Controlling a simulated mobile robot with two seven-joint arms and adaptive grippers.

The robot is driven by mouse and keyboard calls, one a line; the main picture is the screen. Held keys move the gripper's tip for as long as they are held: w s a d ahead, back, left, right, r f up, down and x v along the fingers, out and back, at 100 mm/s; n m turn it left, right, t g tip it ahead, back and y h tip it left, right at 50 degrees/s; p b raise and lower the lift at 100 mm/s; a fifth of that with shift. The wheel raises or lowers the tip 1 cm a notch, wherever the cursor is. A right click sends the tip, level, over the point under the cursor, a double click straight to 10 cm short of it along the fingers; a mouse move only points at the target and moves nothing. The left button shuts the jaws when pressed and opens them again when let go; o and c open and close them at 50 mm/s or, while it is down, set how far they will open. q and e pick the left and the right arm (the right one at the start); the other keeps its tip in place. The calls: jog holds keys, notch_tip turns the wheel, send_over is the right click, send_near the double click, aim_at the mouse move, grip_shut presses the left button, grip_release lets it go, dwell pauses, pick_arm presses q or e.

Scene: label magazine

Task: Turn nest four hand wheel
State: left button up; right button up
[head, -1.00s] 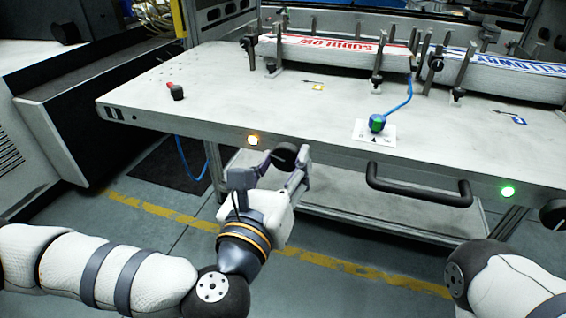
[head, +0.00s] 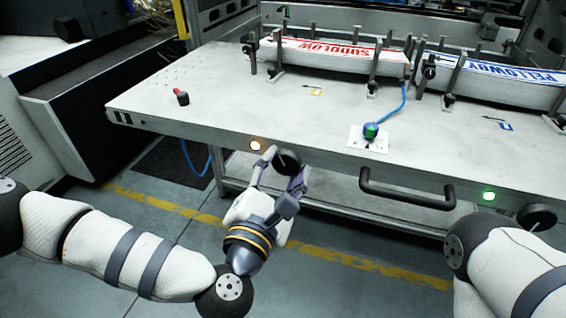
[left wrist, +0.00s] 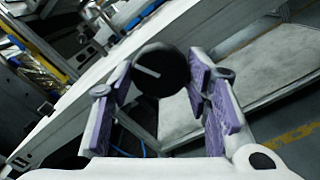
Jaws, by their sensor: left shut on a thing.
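A black round hand wheel (head: 287,161) is on the front edge of the table, just right of an amber light. It also shows in the left wrist view (left wrist: 160,71), with a pale line on its face. My left gripper (head: 284,166) has one finger on each side of the wheel and is shut on its rim. In the left wrist view the purple finger pads (left wrist: 198,88) flank the wheel. A second black hand wheel (head: 538,216) sits at the right, past a green light. My right gripper is out of view; only part of that arm shows.
The amber light (head: 256,145) and green light (head: 488,196) are on the table's front edge. A black bar handle (head: 407,190) juts out between them.

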pick_arm(q)
jog(key=m+p, duration=0.1)
jog(key=m, duration=0.1)
jog(key=m+p, duration=0.1)
jog(key=m, duration=0.1)
jog(key=shift+r+m, duration=0.2)
jog(key=shift+m, duration=0.1)
jog(key=shift+f+m+p, duration=0.1)
jog(key=shift+m+p, duration=0.7)
jog(key=shift+m, duration=0.8)
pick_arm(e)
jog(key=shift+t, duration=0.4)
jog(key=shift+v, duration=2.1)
pick_arm(q)
jog(key=shift+m, duration=0.3)
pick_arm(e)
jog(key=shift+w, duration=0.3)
pick_arm(q)
jog(key=o, duration=1.2)
jog(key=shift+c, duration=0.2)
jog(key=v, duration=1.2)
jog(key=shift+a, duration=0.1)
